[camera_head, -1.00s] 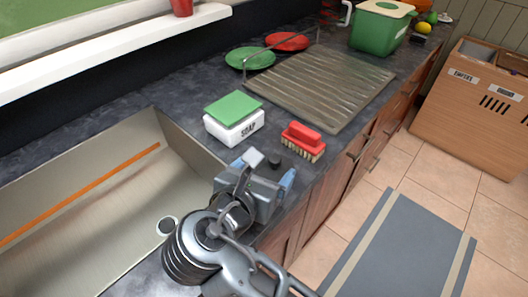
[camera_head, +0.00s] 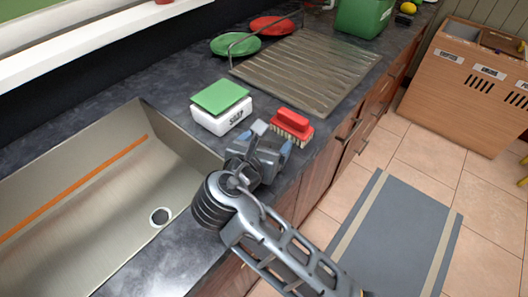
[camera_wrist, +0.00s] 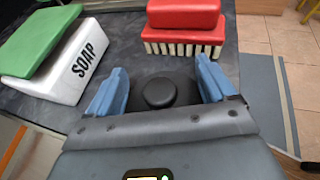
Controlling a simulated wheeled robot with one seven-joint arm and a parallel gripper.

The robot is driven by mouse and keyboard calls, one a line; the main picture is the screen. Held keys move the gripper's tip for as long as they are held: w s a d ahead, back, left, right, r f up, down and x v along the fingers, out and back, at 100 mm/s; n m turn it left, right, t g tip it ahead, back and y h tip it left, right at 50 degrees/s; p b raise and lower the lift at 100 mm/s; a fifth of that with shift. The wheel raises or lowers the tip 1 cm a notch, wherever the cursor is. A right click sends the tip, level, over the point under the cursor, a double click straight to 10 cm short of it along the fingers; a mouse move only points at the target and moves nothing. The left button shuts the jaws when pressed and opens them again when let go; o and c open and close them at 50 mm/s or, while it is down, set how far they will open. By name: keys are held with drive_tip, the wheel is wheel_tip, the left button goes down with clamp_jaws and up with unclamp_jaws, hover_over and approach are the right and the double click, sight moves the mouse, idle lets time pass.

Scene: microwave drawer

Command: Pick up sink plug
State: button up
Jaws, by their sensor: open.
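The sink plug (camera_wrist: 159,92) is a small dark round piece on the dark counter. In the wrist view it lies between the two blue fingertips of my gripper (camera_wrist: 160,88), which are spread apart with gaps on both sides. In the head view my gripper (camera_head: 262,146) is low over the counter between the soap block and the red brush, and it hides the plug there.
A white soap block with a green sponge on top (camera_wrist: 68,62) is left of my gripper. A red brush (camera_wrist: 184,28) with pale bristles is just beyond the plug. The steel sink (camera_head: 95,215) with its drain hole is at left. A ribbed drainer (camera_head: 305,72) lies behind.

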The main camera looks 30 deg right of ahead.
drive_tip(key=shift+s+f, duration=0.1)
drive_tip(key=shift+f, duration=0.1)
drive_tip(key=c, duration=1.5)
drive_tip(key=shift+a+r, duration=0.1)
drive_tip(key=shift+r, duration=0.05)
